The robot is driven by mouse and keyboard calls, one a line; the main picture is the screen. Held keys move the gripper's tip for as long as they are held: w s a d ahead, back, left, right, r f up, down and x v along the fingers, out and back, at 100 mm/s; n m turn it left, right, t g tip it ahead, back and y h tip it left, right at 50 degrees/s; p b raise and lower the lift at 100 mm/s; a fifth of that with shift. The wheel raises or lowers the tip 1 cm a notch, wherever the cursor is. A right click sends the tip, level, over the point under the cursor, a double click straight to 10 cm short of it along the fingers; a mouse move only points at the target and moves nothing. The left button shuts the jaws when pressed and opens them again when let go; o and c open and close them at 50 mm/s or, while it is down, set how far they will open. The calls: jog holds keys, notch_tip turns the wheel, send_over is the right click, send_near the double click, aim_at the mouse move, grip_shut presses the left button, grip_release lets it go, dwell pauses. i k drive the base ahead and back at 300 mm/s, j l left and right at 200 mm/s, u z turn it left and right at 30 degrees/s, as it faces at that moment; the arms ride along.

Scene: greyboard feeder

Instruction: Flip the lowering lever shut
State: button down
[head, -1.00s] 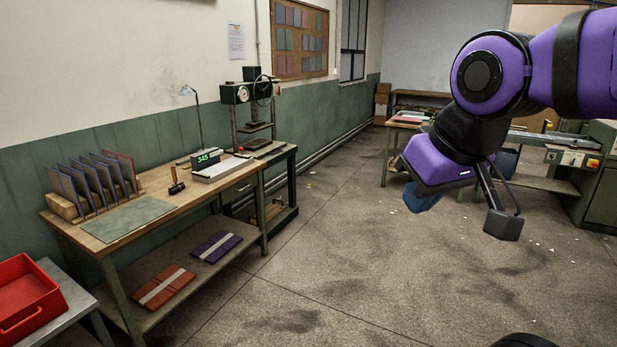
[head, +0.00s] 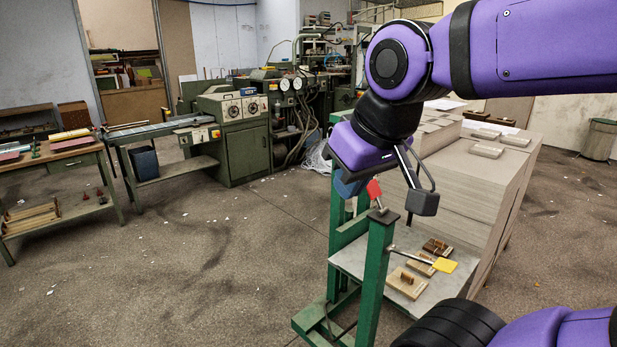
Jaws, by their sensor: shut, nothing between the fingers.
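A green lift frame (head: 374,275) with a grey platform (head: 350,258) stands in front of me in the head view. A lever with a red paddle end (head: 374,190) sticks up near the top of its front post, close below my gripper. A second lever with a yellow paddle end (head: 444,265) reaches out to the right over the platform. I cannot tell which is the lowering lever.
Several small wooden blocks (head: 408,283) lie on the platform. Large stacks of greyboard (head: 480,190) stand behind and right of the frame. A green machine (head: 245,145) and benches are at the back left. The floor (head: 190,255) on the left is open, with paper scraps.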

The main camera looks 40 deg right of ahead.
aim_at(373, 190)
jog(key=i+j+z, duration=0.2)
jog(key=i+z, duration=0.25)
jog(key=i+j+z, duration=0.2)
jog(key=z, duration=0.25)
jog(key=i+j+z, duration=0.2)
jog(key=j+z, duration=0.3)
jog(key=i+j+z, duration=0.2)
jog(key=j+z, duration=0.6)
jog(key=j, duration=0.75)
